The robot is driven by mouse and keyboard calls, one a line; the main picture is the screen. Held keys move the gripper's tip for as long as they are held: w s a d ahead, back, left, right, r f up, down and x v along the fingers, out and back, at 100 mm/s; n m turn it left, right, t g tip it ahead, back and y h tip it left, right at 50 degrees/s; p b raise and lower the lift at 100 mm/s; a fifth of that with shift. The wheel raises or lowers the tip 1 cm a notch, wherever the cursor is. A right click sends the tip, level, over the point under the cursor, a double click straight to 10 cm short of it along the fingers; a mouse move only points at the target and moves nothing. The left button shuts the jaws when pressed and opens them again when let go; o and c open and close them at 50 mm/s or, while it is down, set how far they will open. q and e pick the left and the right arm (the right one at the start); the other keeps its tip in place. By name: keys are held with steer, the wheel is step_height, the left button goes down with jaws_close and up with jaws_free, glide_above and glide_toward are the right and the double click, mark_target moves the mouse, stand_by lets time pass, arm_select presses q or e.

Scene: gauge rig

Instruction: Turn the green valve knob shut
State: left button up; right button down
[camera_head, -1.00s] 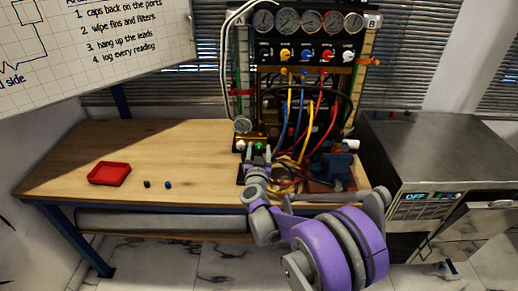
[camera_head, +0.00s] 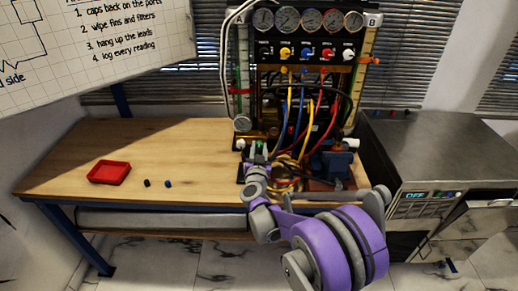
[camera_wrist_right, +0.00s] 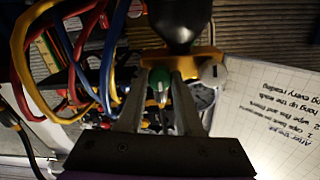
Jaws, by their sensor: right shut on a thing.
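The green valve knob (camera_wrist_right: 159,82) shows between the two fingers of my right gripper (camera_wrist_right: 160,92) in the right wrist view, with a pale pointer mark on it. My right gripper is shut on this knob. In the head view the right gripper (camera_head: 257,160) reaches the low front of the gauge rig, and the green knob (camera_head: 259,144) shows as a small spot at its tips, partly hidden by the fingers. The knob's exact angle is hard to read. My left gripper is not in view.
Yellow, blue and red hoses (camera_head: 305,120) hang close to the right of the gripper. A round gauge (camera_head: 242,124) sits at its left. A red tray (camera_head: 109,172) and two small dark caps (camera_head: 157,184) lie on the wooden bench (camera_head: 195,150), otherwise clear at left.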

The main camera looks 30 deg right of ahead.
steer(key=m+b, duration=0.1)
steer(key=m, duration=0.3)
steer(key=shift+f+b, duration=0.1)
steer(key=shift+b, duration=0.25)
steer(key=m+b, duration=0.1)
steer(key=m, duration=0.8)
steer(key=shift+b, duration=0.3)
steer(key=m, duration=0.4)
steer(key=shift+m, duration=0.3)
steer(key=c, duration=0.6)
jaws_free()
steer(key=shift+o, duration=0.2)
